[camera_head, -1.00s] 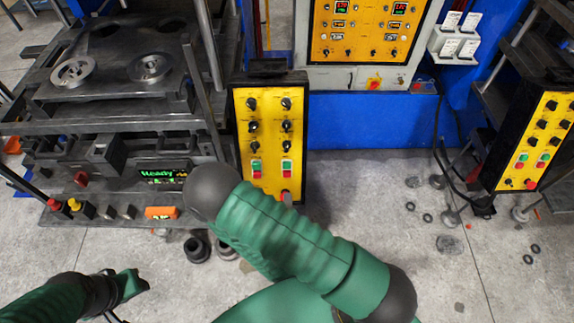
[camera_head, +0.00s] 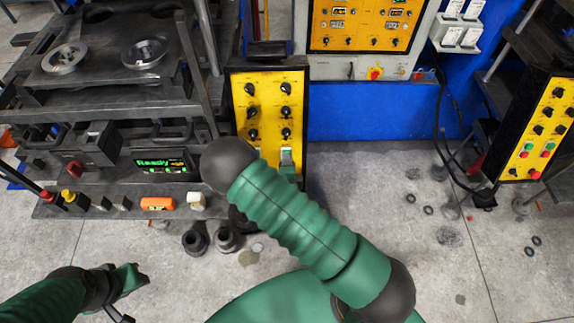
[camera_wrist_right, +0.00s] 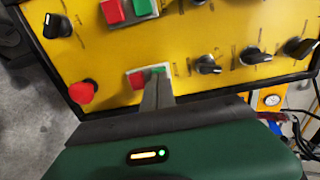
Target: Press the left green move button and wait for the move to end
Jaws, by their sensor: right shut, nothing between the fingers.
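The yellow panel (camera_head: 268,118) in the middle carries black knobs and red-green button pairs. In the right wrist view the right-hand pair has a red button (camera_wrist_right: 137,79) and a green button (camera_wrist_right: 158,71). My right gripper (camera_wrist_right: 157,80) is shut and empty, its tips at this pair, partly covering the green button; contact cannot be told. The other pair, a green button (camera_wrist_right: 144,7) and a red one (camera_wrist_right: 112,12), stands clear at the top; my arm hides it in the head view. My left gripper (camera_head: 138,280) is at the lower left, away from the panel; its opening is unclear.
A red mushroom button (camera_wrist_right: 82,92) is near the gripper. The press (camera_head: 110,90) at the left has a display (camera_head: 162,163) showing "Ready". A second yellow panel (camera_head: 543,125) is at the right. Black rings and parts lie on the floor.

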